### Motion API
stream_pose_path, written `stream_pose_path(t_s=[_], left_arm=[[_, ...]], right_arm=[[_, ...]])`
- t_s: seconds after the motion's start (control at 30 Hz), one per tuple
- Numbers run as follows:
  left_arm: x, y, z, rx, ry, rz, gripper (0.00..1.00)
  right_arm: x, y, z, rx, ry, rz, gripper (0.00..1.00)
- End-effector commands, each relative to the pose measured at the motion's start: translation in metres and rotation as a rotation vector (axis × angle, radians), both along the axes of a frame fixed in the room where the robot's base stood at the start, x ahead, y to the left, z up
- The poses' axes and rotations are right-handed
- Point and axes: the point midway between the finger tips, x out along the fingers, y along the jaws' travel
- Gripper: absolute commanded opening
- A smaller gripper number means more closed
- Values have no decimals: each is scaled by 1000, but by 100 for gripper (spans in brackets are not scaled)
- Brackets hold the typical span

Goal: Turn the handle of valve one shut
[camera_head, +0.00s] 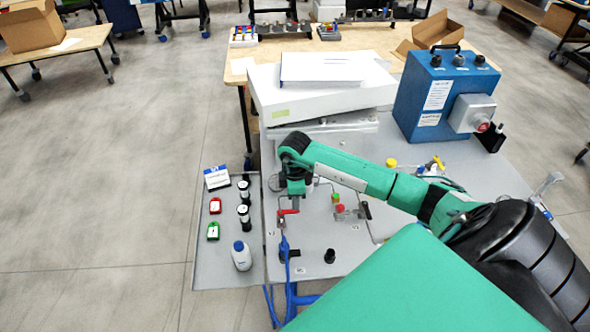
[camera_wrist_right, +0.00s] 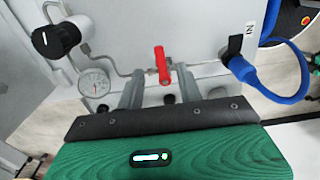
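A red valve handle (camera_head: 288,212) stands on the grey panel near its left edge, below my right gripper (camera_head: 292,200). In the right wrist view the red handle (camera_wrist_right: 162,66) lies between the two grey fingers of the right gripper (camera_wrist_right: 158,84), with a visible gap on each side. The fingers are apart and hold nothing. A label (camera_wrist_right: 250,25) that seems to read V1 is on the panel beside it. The handle's lower end and its stem are partly hidden. My left gripper is not in view.
A pressure gauge (camera_wrist_right: 95,82) and a black knob (camera_wrist_right: 55,40) sit close to the handle. A blue hose (camera_wrist_right: 268,85) runs on the other side. A second valve with red and green parts (camera_head: 340,208) is to the right. A white bottle (camera_head: 241,255) stands on the side tray (camera_head: 215,272).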

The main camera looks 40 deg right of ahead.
Motion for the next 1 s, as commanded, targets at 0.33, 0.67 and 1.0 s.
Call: stream_pose_path(t_s=[0.33,0.67,1.0], left_arm=[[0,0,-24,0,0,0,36],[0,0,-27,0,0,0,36],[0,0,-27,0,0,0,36]], right_arm=[[0,0,70,-1,-3,1,36],[-1,0,90,0,1,-1,36],[-1,0,90,0,1,-1,36]])
